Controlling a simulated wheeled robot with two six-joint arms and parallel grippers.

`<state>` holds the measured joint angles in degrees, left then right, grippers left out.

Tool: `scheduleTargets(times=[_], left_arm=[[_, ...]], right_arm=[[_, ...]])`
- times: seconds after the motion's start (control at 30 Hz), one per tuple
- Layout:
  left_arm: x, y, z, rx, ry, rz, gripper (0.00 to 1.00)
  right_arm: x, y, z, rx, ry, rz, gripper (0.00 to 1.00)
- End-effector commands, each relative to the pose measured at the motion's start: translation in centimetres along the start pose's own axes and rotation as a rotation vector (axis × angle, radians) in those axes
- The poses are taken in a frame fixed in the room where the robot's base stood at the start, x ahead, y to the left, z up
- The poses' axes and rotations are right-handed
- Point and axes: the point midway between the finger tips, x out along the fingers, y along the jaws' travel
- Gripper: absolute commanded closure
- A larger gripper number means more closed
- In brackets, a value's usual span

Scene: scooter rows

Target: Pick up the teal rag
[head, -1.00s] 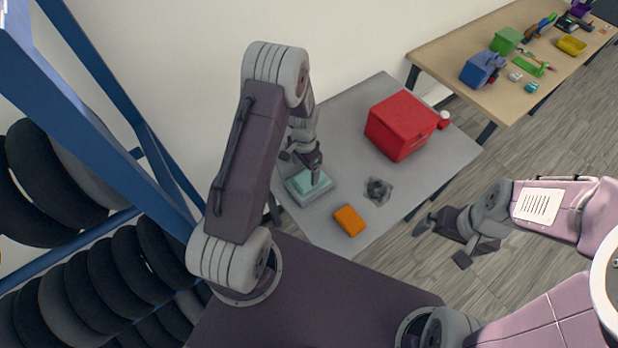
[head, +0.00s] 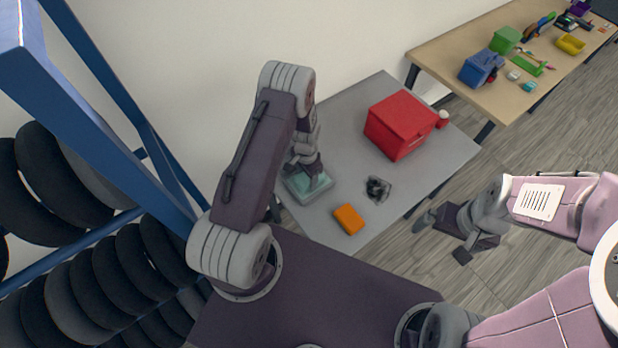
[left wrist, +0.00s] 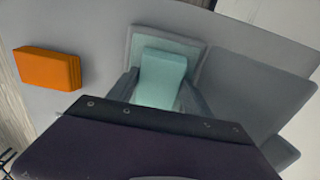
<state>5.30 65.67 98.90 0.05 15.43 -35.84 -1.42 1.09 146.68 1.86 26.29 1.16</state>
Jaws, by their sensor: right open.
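The teal rag (left wrist: 163,76) looks like a folded, pale teal block on a flat grey-teal square (left wrist: 196,42) on the grey table. My left gripper (left wrist: 160,92) is down over it in the left wrist view, with one finger on each side of the rag. Whether the fingers press on it or stand just clear, I cannot tell. In the head view my left gripper (head: 316,180) hides most of the rag, and the teal square (head: 300,193) shows around it. My right gripper (head: 442,240) is open and empty, over the floor beyond the table's right edge.
An orange block (head: 349,219), a dark, partly see-through object (head: 377,188) and a red box (head: 398,128) sit on the grey table (head: 345,115). A blue rack (head: 140,120) with tyres stands at left. A wooden table (head: 455,55) with several items is behind right.

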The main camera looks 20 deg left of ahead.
Motion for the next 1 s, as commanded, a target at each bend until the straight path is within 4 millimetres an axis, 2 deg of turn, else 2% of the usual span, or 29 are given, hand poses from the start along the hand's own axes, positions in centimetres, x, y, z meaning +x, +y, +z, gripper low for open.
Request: scheduleTargets(times=[0.33,0.47,0.57,1.0], left_arm=[[-0.5,-0.1,-0.1,0.0,0.002,-0.001,0.81],[-1.9,-0.1,-0.1,0.0,0.003,-0.002,0.81],[-3.9,-0.1,-0.1,0.0,0.005,-0.004,0.81],[-9.5,8.4,-4.3,0.005,0.003,-0.001,0.81]], right_arm=[[0.2,0.0,0.0,0.0,0.0,0.0,0.0],[0.7,0.0,0.1,0.0,0.0,0.0,0.0],[1.3,0.0,0.1,0.0,0.0,0.0,0.0],[3.4,0.1,0.3,0.0,0.0,0.0,0.0]])
